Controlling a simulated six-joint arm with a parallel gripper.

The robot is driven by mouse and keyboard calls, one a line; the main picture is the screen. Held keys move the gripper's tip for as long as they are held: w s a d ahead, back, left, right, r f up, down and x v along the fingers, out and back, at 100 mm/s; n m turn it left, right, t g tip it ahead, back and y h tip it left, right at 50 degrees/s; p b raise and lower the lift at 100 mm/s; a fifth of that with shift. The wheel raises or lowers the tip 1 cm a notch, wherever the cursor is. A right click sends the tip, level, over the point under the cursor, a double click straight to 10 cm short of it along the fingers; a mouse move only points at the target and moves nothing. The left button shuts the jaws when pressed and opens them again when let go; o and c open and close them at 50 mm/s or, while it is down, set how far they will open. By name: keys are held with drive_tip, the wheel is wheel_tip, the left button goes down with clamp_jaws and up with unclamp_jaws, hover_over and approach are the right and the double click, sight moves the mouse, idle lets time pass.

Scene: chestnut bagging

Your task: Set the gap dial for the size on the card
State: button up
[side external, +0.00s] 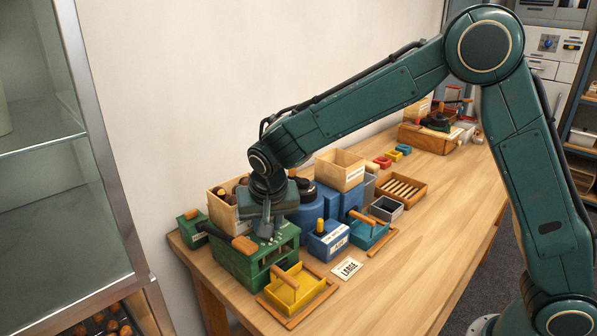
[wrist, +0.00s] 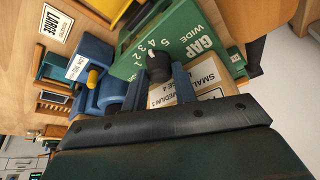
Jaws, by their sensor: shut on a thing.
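The green gap box (side external: 228,262) stands at the near end of the bench; its face (wrist: 190,35) reads "GAP" and "WIDE" in the wrist view, with a number scale up to 5. The black gap dial (wrist: 158,66) sits between my gripper's two fingers (wrist: 160,78), which are shut on it. Its white pointer mark faces the number side; the exact number is unclear. In the side view my gripper (side external: 266,229) is down at the box and hides the dial. The size card (side external: 347,269) reads "LARGE" and also shows in the wrist view (wrist: 55,24). A partly covered chart (wrist: 205,92) shows "SMALL", "MEDIUM 3" and a line ending in 4.
A yellow tray (side external: 312,298) sits in front of the green box. A blue labelled box (side external: 327,246) and a teal tray (side external: 371,240) stand to its right. A wooden bin (side external: 340,168) is behind. The bench's right front (side external: 420,262) is clear.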

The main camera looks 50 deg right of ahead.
drive_tip(key=shift+a+m+g+h, duration=0.1)
drive_tip(key=shift+m+g+h, duration=0.25)
drive_tip(key=shift+m, duration=0.95)
drive_tip(key=o, duration=0.7)
drive_tip(key=shift+r, duration=0.1)
drive_tip(key=v, duration=1.3)
drive_tip(key=shift+r, duration=0.35)
drive_tip(key=shift+a, duration=0.1)
